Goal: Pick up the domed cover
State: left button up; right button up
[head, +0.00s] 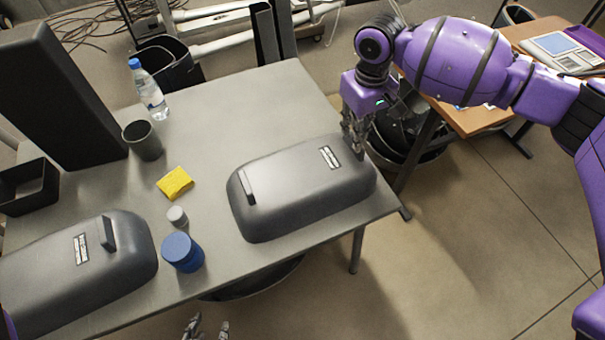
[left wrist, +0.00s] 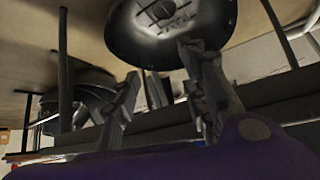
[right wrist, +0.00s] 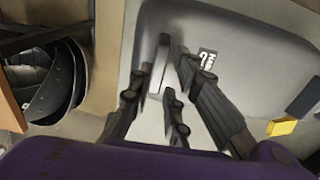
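Two grey domed covers lie on the table. The right-hand cover (head: 295,190) has a handle (head: 248,192) at its left end and a label near its right end. My right gripper (head: 356,142) is over that right end. In the right wrist view, a second handle (right wrist: 155,70) shows between its spread fingers (right wrist: 160,88); contact cannot be told. That handle is hidden in the head view. The left-hand cover (head: 75,270) has a handle and label too. My left gripper (head: 207,327) is open and empty, below the table's front edge.
On the table (head: 225,110) stand a water bottle (head: 150,92), a dark cup (head: 143,140), a yellow sponge (head: 175,182), a small grey jar (head: 177,216) and a blue-lidded jar (head: 182,252). A tall black box (head: 55,95) is at left. Bins stand beyond and below the table.

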jog(key=f, duration=0.4)
jog(key=shift+w, duration=0.3)
jog(key=shift+f, duration=0.1)
grip_shut()
pick_arm(q)
jog(key=shift+w, duration=0.35)
pick_arm(e)
jog(key=shift+a, duration=0.1)
